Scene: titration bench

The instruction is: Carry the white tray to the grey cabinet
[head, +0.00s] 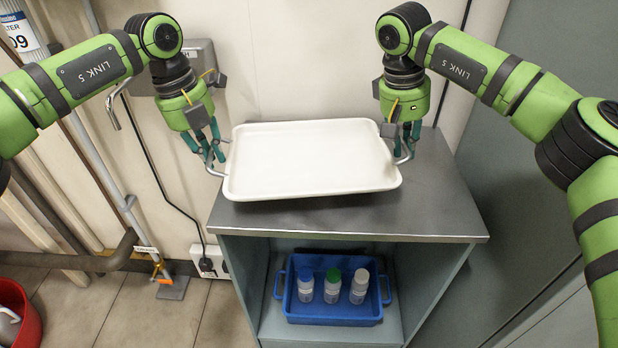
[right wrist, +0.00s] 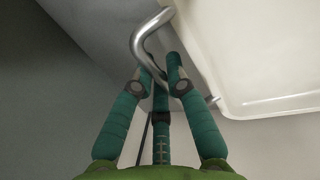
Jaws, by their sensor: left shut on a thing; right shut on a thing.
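The white tray (head: 310,160) is empty and lies over the grey top of the cabinet (head: 435,205), slightly turned. Whether it rests on the top or hangs just above it, I cannot tell. My left gripper (head: 211,158) is shut on the metal handle at the tray's left end. My right gripper (head: 402,146) is shut on the handle at the right end. In the right wrist view the fingers of my right gripper (right wrist: 160,75) close around the bent metal handle (right wrist: 143,42), and the tray (right wrist: 270,60) shows at the right.
A blue bin (head: 333,312) with three capped bottles stands on the cabinet's open lower shelf. A wall, pipes and a grey box (head: 205,65) are behind. A red bucket (head: 22,310) is at lower left. Bare cabinet top shows in front of the tray and to its right.

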